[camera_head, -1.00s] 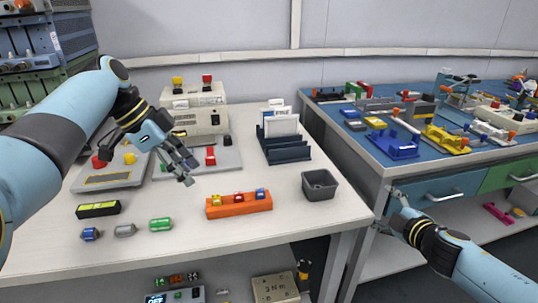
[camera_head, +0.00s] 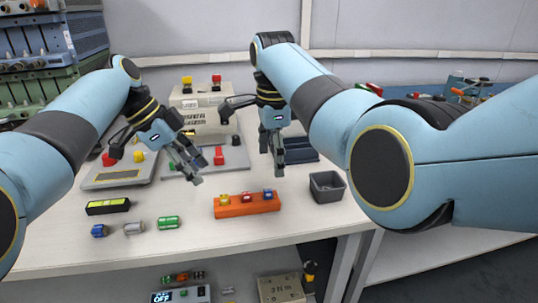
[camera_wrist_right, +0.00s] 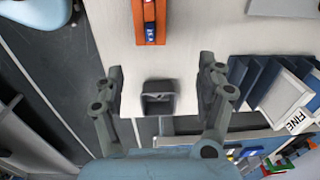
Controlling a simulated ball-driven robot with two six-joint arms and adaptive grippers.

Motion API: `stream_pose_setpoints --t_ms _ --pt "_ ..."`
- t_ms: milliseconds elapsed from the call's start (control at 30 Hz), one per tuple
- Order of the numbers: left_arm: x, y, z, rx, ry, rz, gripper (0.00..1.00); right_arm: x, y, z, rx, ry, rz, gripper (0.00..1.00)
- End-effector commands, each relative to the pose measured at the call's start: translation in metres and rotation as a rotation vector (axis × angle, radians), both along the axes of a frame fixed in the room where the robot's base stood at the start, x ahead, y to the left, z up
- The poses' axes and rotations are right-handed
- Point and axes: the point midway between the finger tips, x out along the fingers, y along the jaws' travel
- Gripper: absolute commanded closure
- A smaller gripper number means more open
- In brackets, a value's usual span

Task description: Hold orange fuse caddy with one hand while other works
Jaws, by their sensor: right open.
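The orange fuse caddy (camera_head: 247,210) lies on the white table, with a yellow, a red and a blue fuse in its top. Part of the caddy also shows at the top of the right wrist view (camera_wrist_right: 138,22). My right gripper (camera_head: 279,172) is open and empty, pointing down above the table behind the caddy's right end; its spread fingers also show in the wrist view (camera_wrist_right: 160,72). My left gripper (camera_head: 197,178) hangs behind and left of the caddy, apart from it, with nothing seen between its fingers. How far its fingers are apart is unclear.
A grey bin (camera_head: 326,188) stands right of the caddy, near the table's edge. Blue, white and green loose cells (camera_head: 168,222) and a black-green device (camera_head: 108,207) lie left. Equipment with red and yellow knobs and a dark file rack (camera_head: 302,152) stand behind.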

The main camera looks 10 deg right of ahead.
Motion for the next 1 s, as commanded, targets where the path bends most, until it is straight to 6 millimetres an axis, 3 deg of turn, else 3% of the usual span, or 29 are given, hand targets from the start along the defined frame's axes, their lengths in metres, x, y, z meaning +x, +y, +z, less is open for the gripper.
stream_pose_setpoints --t_ms 167,600,1000 --pt "0.0 0.0 0.0 0.0 0.0 0.0 0.62 -0.009 0.013 0.0 0.023 0.054 -0.03 0.27" --pt "0.0 0.0 0.0 0.0 0.0 0.0 0.62 -0.01 0.012 -0.079 0.022 0.055 -0.031 0.27" --pt "0.0 0.0 0.0 0.0 0.0 0.0 0.62 -0.009 0.012 -0.102 0.022 0.051 -0.031 0.27"
